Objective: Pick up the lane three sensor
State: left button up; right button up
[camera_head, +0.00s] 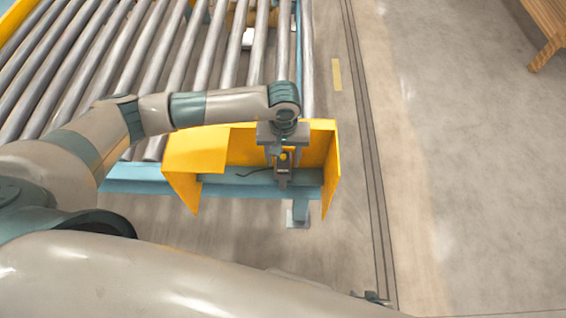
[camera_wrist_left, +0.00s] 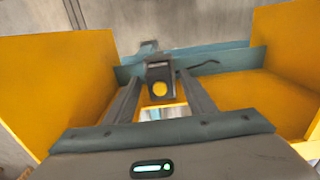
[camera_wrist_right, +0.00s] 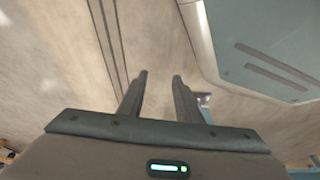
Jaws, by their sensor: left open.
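A small dark sensor (camera_head: 283,172) with a round yellow face sits at the blue rail inside a yellow guard at the end of the roller conveyor. It also shows in the left wrist view (camera_wrist_left: 160,72), with a thin dark cable beside it. My left gripper (camera_head: 284,155) is open above the sensor. In the left wrist view its fingers (camera_wrist_left: 158,92) stand on either side of the sensor; I cannot tell whether they touch it. No lane marking is readable. My right gripper (camera_wrist_right: 159,80) is open and empty over the floor, away from the sensor.
The yellow guard (camera_head: 181,187) has side walls left and right of my left gripper. Conveyor rollers (camera_head: 178,70) lie behind it. The blue rail (camera_wrist_left: 222,56) crosses below. The floor (camera_head: 460,170) to the right is clear, with a wooden pallet or bench (camera_head: 548,20) in the far corner.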

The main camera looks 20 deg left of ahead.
pick_arm(q)
jog(key=c, duration=1.2)
jog(key=shift+r, duration=0.1)
